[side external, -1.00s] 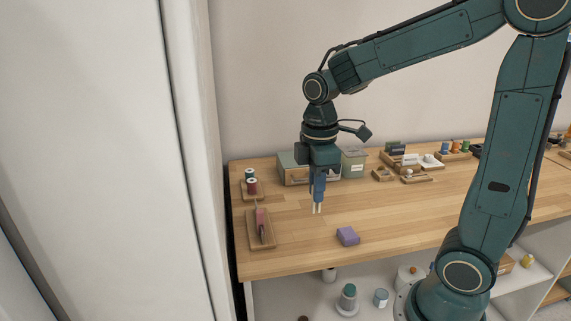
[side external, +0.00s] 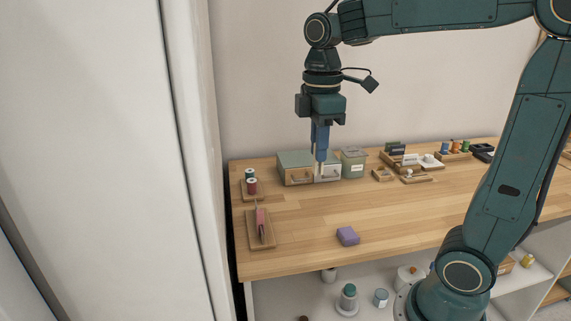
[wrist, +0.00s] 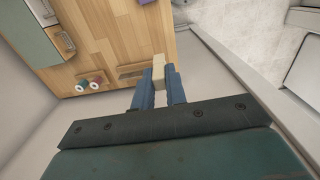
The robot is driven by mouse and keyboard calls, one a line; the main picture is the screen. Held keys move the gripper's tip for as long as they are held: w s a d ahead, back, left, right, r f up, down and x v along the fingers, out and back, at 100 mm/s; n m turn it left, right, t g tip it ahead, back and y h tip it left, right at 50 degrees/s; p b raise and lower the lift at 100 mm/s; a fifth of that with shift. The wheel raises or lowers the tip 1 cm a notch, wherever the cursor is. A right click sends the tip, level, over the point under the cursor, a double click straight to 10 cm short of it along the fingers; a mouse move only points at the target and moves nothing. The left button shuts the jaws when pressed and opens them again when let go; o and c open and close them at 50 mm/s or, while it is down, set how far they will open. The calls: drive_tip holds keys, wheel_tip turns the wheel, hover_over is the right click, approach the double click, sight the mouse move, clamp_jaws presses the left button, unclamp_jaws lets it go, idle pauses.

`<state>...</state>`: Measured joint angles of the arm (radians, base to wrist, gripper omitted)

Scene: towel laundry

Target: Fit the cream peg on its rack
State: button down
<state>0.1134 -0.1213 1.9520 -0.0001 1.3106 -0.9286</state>
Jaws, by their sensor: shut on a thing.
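My gripper (side external: 321,160) hangs over the table in front of the drawer box, pointing down. In the wrist view, the blue fingers (wrist: 159,82) are shut on the cream peg (wrist: 158,66), which sticks out past the fingertips. In the side view the peg is only a small pale bit at the fingertips. I cannot tell which wooden holder is its rack. Small wooden holders (side external: 383,174) stand at the back right of the gripper.
A green-topped drawer box (side external: 296,159) and a green bin (side external: 354,160) stand at the back. A spool tray (side external: 252,197) and a long tray (side external: 261,243) with a pink-handled tool are at the left. A purple block (side external: 347,236) lies near the front. The table's middle is clear.

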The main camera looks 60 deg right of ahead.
idle(0.3)
drive_tip(key=w+f, duration=0.5)
drive_tip(key=w, duration=0.3)
drive_tip(key=w+d+f, duration=0.1)
drive_tip(key=w+f, duration=0.5)
drive_tip(key=w, duration=0.3)
drive_tip(key=shift+d, duration=0.15)
drive_tip(key=shift+f, duration=0.2)
drive_tip(key=shift+f, duration=1.6)
drive_tip(key=shift+f, duration=1.9)
idle(2.0)
